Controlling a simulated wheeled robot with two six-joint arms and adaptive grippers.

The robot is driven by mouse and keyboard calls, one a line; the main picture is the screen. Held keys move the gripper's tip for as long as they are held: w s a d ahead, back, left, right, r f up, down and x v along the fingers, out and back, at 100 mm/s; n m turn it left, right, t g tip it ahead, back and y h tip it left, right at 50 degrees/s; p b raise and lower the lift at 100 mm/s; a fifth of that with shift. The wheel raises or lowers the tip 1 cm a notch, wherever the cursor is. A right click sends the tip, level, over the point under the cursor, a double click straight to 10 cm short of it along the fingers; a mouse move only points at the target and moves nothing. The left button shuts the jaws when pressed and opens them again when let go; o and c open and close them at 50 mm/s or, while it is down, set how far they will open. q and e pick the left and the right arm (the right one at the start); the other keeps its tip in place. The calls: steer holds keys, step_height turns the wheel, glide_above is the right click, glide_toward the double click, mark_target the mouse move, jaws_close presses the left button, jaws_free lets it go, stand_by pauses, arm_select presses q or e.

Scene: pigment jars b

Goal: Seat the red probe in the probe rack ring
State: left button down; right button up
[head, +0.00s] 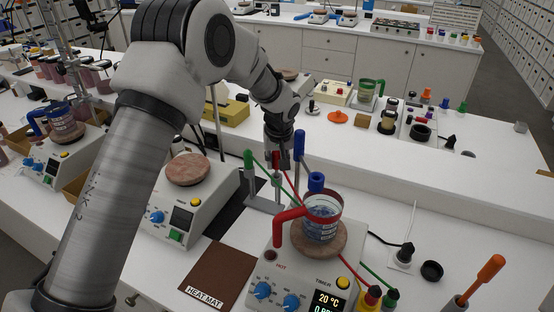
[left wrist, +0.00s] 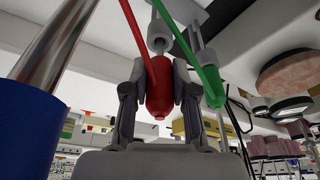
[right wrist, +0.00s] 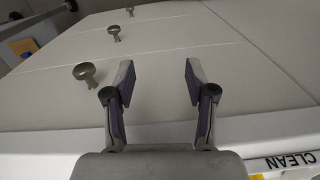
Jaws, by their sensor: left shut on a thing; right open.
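The red probe (head: 284,159) is clamped in my left gripper (head: 278,158), over the middle of the grey probe rack (head: 265,204). In the left wrist view, my left gripper (left wrist: 159,95) has its fingers closed on both sides of the red probe (left wrist: 159,88). A grey collar of the rack (left wrist: 158,28) lines up with the probe's narrow end; I cannot tell how deep the probe is in it. The green probe (head: 249,159) stands at the rack's left and the blue probe (head: 300,141) at its right. My right gripper (right wrist: 158,88) is open and empty.
A beaker with a red handle (head: 322,222) stands on the front hotplate (head: 290,262), close to the rack. Red and green cables run past the beaker. Another hotplate (head: 180,205) stands left, with a brown heat mat (head: 220,276) in front. White drawers (right wrist: 150,50) face my right gripper.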

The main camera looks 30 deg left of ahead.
mark_target(277, 178)
arm_select(q)
steer(key=shift+f+b, duration=0.95)
steer(key=shift+f, duration=0.55)
arm_select(e)
steer(key=shift+f, duration=0.95)
arm_select(q)
steer(key=c, duration=0.8)
jaws_free()
steer(key=shift+c, duration=0.2)
steer(key=shift+r, duration=0.1)
